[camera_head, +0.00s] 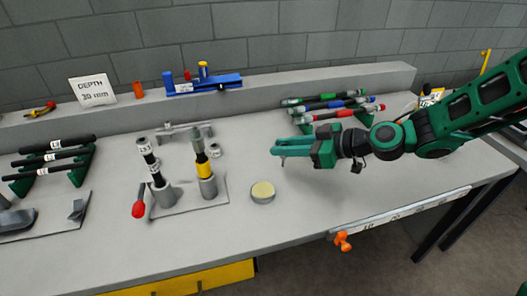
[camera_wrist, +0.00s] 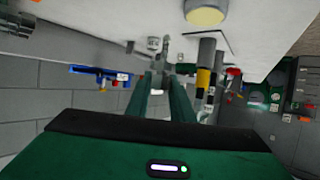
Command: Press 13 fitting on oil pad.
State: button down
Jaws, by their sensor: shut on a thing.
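The oil pad (camera_head: 262,193), a round grey dish with a pale yellow top, lies on the bench left of and in front of my gripper. It also shows at the top of the wrist view (camera_wrist: 205,13). My gripper (camera_head: 281,149) is shut and level, its green fingers pointing left above the bench, behind and to the right of the pad. A small grey metal fitting (camera_head: 283,161) hangs below the fingertips, apart from the pad. It shows past the fingers in the wrist view (camera_wrist: 153,44). I cannot read a number on it.
Two upright hose tools stand left of the pad, one with a yellow band (camera_head: 202,168), one with a red handle (camera_head: 139,209). Coloured hoses (camera_head: 330,104) lie on a rack behind my gripper. A blue tool (camera_head: 205,84) and DEPTH sign (camera_head: 93,91) stand on the back ledge.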

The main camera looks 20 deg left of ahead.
jog(key=s+a+r+n+g, duration=0.1)
jog(key=s+a+n+g, duration=0.15)
jog(key=s+a, duration=0.25)
jog(key=shift+s+d+f, duration=0.1)
jog(key=shift+f, duration=1.3)
jog(key=shift+s+d+f, duration=0.1)
jog(key=shift+f, duration=1.25)
jog(key=shift+f, duration=0.55)
notch_tip(320, 180, up, 7)
dwell(1.0)
jog(key=shift+w, duration=0.1)
dwell(0.4)
